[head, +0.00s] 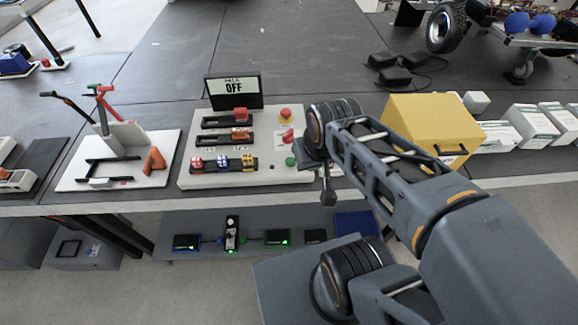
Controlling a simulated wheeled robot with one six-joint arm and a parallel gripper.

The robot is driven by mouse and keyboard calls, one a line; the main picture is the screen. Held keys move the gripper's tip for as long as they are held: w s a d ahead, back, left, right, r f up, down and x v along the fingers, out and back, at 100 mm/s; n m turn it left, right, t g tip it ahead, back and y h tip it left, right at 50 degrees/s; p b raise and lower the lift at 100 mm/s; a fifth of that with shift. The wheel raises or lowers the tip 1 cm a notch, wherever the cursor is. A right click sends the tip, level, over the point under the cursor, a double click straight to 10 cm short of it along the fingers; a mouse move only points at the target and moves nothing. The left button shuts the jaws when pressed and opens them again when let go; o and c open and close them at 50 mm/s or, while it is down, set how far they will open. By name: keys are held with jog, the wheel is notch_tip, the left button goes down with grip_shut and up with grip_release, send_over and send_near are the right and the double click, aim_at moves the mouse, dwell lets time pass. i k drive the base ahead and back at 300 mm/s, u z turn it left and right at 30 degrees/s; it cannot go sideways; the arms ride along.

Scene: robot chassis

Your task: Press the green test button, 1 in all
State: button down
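A pale control panel (215,177) lies on the table left of centre. A small round green button (291,161) sits near its right edge, below a red switch (287,136) and a red mushroom button (285,114). A dark sign (234,90) at the panel's back reads OFF. My gripper (328,198) hangs just right of the green button, near the panel's right edge, and points down. It looks apart from the button. Its fingers are too small to tell open from shut.
Red sliders (240,118) and small coloured switches (222,163) stand on the panel. A white board with red and green levers (120,165) lies to the left. A yellow box (428,122) stands behind my arm, with white boxes to its right.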

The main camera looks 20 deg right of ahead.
aim_at(290, 161)
jog(key=k, duration=0.4)
jog(key=z, duration=2.55)
jog(key=k, duration=1.4)
jog(key=u, duration=1.75)
jog(key=i, duration=1)
